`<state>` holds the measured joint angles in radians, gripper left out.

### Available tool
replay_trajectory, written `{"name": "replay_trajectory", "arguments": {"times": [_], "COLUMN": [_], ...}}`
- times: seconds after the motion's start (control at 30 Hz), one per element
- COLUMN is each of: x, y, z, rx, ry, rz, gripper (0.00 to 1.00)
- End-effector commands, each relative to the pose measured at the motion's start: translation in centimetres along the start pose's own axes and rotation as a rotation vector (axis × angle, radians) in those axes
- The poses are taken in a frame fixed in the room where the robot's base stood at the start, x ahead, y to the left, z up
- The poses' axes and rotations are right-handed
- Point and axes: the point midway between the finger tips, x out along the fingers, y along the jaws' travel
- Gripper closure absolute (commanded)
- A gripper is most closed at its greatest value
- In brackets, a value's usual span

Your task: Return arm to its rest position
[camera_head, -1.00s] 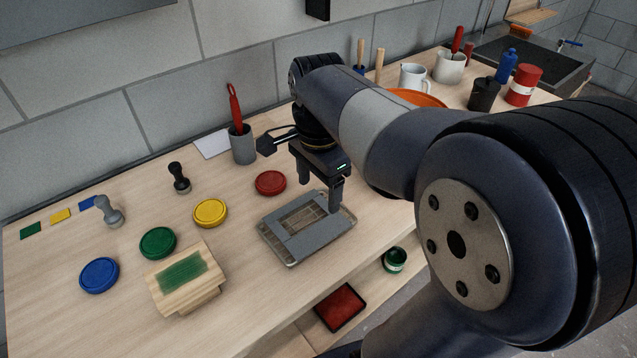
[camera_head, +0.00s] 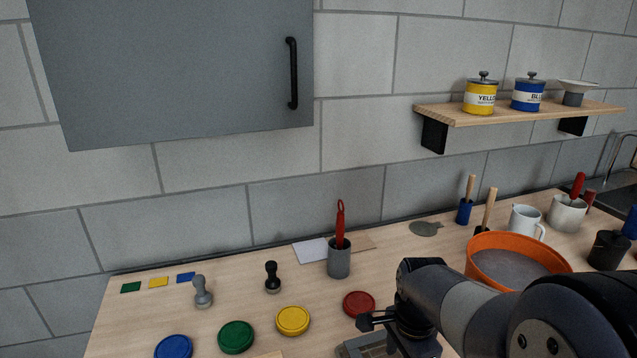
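My arm (camera_head: 450,303) reaches in from the lower right of the head view, over the right part of the wooden bench (camera_head: 300,285). Its wrist is low, beside the red lid (camera_head: 359,304) and above a grey tray or frame (camera_head: 365,346) that is cut off by the bottom edge.
An orange bowl (camera_head: 515,262) stands close behind my arm. A grey cup with a red-handled tool (camera_head: 339,258), stampers (camera_head: 272,277) and yellow (camera_head: 293,321), green (camera_head: 236,337) and blue (camera_head: 173,347) lids are on the left. A cabinet (camera_head: 180,70) and shelf (camera_head: 520,112) hang above.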

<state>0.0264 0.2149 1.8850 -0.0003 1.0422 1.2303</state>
Motion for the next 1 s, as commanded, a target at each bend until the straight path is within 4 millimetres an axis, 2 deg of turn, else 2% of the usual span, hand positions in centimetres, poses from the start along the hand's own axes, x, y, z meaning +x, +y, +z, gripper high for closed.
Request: {"name": "replay_trajectory", "arguments": {"times": [0.1,0.13,0.2,0.4,0.8,1.0], "x": [2.3,1.0,0.0,-1.5,-1.8,-0.9], "y": [0.1,0.0,-0.1,-0.1,0.0,0.0], "z": [0.0,0.0,0.0,0.0,0.0,0.0], "rx": [0.000,0.000,0.000,0.000,0.000,0.000], "ry": [-0.001,0.001,0.002,0.001,0.000,-0.001], "rz": [0.002,-0.003,-0.006,-0.002,0.000,0.002], "gripper": [0.29,0.29,0.29,0.29,0.29,0.29]}}
